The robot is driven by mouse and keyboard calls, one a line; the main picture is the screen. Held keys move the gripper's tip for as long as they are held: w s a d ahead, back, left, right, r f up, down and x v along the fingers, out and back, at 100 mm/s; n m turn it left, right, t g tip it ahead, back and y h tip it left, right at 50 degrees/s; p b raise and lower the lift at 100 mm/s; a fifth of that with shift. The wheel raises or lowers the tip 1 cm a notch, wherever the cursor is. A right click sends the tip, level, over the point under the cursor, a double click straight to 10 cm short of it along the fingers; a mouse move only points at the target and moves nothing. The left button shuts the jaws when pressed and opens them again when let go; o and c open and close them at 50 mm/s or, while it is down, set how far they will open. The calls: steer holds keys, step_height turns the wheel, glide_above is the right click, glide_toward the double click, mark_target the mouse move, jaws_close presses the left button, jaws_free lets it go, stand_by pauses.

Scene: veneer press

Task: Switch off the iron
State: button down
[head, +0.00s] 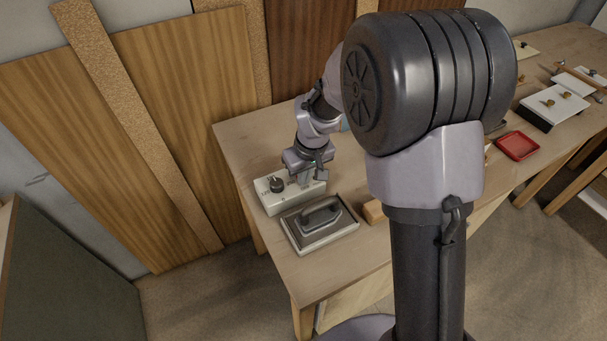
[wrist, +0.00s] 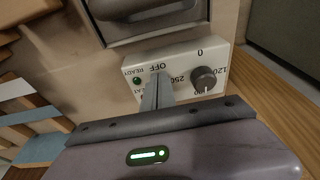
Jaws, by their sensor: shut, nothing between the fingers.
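A white control box (head: 294,202) stands near the left end of the workbench, behind the iron (head: 320,213), which rests on a flat plate. In the wrist view the box (wrist: 222,63) has a black round dial (wrist: 205,80) with numbers, a green lamp (wrist: 138,80) by "READY", and the word "OFF". The iron (wrist: 145,10) is partly seen at the top. My gripper (head: 304,183) is shut and empty, pointing down at the box right of the dial in the head view. In the wrist view its fingertips (wrist: 159,77) are just beside "OFF". They hide what lies under them; contact cannot be told.
The bench top (head: 250,140) is bare behind the box. A small wooden block (head: 373,212) lies right of the iron. A red tray (head: 517,146) stands farther right. Veneer sheets (head: 95,140) lean at the wall behind.

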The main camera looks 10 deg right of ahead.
steer(key=shift+w, duration=0.2)
steer(key=shift+w+a+r+p, duration=0.2)
steer(key=shift+w+a+p, duration=0.15)
steer(key=shift+w, duration=0.25)
steer(key=shift+r, duration=0.1)
steer(key=p+v, duration=0.2)
steer(key=v, duration=0.1)
steer(key=p+v, duration=0.2)
steer(key=shift+w, duration=0.3)
steer(key=s+d+r+p, duration=0.1)
steer(key=s+r, duration=0.4)
steer(key=r, duration=0.2)
steer(key=shift+d+r, duration=0.25)
steer(key=shift+d, duration=0.15)
